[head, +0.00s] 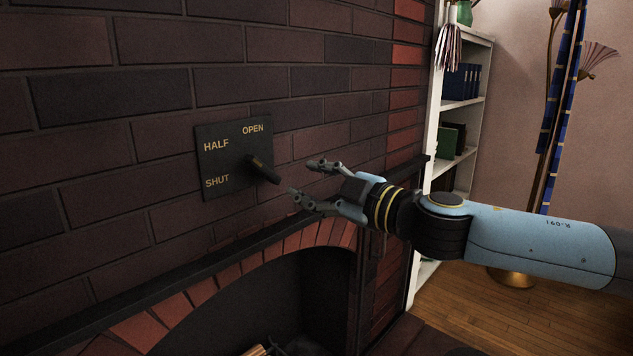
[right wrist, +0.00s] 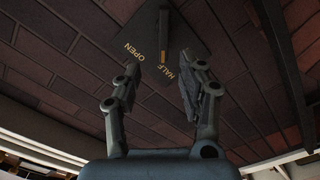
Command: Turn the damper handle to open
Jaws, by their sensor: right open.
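A dark square damper plate (head: 225,165) is fixed on the brick wall, with gold words SHUT, HALF and OPEN. The black damper handle (head: 266,172) sticks out from its lower right part. A gold mark on the handle faces up and left, roughly toward HALF; its exact setting is hard to tell. My right gripper (head: 306,181) is open and empty, just right of the handle and apart from it. In the right wrist view the handle (right wrist: 163,22) and plate (right wrist: 132,35) show beyond the two spread fingers (right wrist: 160,66). My left gripper is out of view.
A dark mantel ledge (head: 205,260) and an arched brick fireplace opening (head: 290,285) lie below the plate. A white bookshelf (head: 487,45) stands right of the wall, behind my right arm. The wall around the plate is bare.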

